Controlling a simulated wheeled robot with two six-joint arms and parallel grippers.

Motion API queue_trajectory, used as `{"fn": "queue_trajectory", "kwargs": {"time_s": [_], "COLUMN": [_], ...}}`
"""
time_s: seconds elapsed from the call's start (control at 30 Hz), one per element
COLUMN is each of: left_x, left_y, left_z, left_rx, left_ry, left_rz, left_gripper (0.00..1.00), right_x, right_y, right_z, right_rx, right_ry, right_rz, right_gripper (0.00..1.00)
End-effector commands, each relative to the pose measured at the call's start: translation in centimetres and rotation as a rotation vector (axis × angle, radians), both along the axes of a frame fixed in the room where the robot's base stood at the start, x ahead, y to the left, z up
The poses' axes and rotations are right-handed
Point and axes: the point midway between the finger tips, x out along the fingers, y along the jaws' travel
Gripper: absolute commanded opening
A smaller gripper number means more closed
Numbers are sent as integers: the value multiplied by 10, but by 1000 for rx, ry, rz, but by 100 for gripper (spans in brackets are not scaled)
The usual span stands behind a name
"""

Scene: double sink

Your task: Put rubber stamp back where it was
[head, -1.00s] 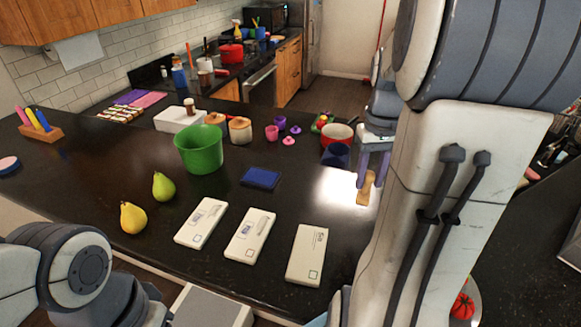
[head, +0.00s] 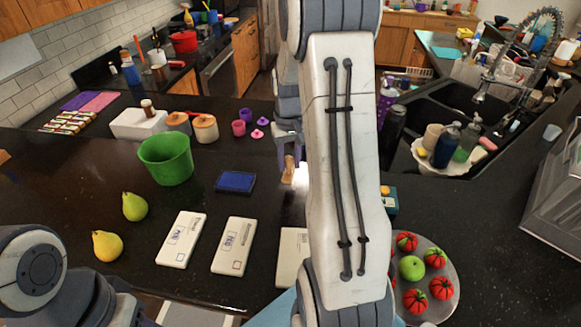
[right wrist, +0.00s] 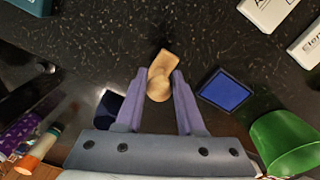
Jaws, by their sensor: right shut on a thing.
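The wooden rubber stamp (head: 288,172) has a pale block and a round knob. My right gripper (head: 289,152) holds it between its purple fingers over the dark counter. In the right wrist view the stamp (right wrist: 162,64) shows between the fingertips, knob towards the camera. Whether it touches the counter I cannot tell. The blue ink pad (head: 236,182) lies just left of the stamp; it also shows in the right wrist view (right wrist: 226,92). Three white printed envelopes (head: 234,246) lie in front, the rightmost partly hidden by my arm. My left gripper is out of view.
A green cup (head: 166,160) stands left of the ink pad, with two pears (head: 134,206) nearer. Canisters (head: 205,129) stand behind. A plate of tomatoes (head: 441,288) and a sink (head: 455,110) are right of my arm.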

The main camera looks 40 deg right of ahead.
Motion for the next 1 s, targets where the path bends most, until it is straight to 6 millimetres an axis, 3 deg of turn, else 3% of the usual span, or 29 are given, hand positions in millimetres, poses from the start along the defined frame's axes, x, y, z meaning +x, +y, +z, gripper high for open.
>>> {"fn": "queue_trajectory", "kwargs": {"time_s": [0.3, 0.7, 0.73, 0.8, 1.0], "left_x": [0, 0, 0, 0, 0], "left_y": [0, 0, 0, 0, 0], "left_z": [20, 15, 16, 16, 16], "left_rx": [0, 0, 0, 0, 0], "left_ry": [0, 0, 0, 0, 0], "left_rz": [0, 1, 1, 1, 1], "left_gripper": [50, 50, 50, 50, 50], "right_x": [-1, -1, -1, -1, -1], "right_y": [-1, -2, -2, -2, -2], "right_z": [-37, -45, -44, -44, -43], "right_rx": [1, 0, 0, 0, 0], "right_ry": [3, 0, 0, 0, 0], "right_rz": [-2, -2, -2, -2, -3], "right_gripper": [2, 2, 45, 68, 68]}}
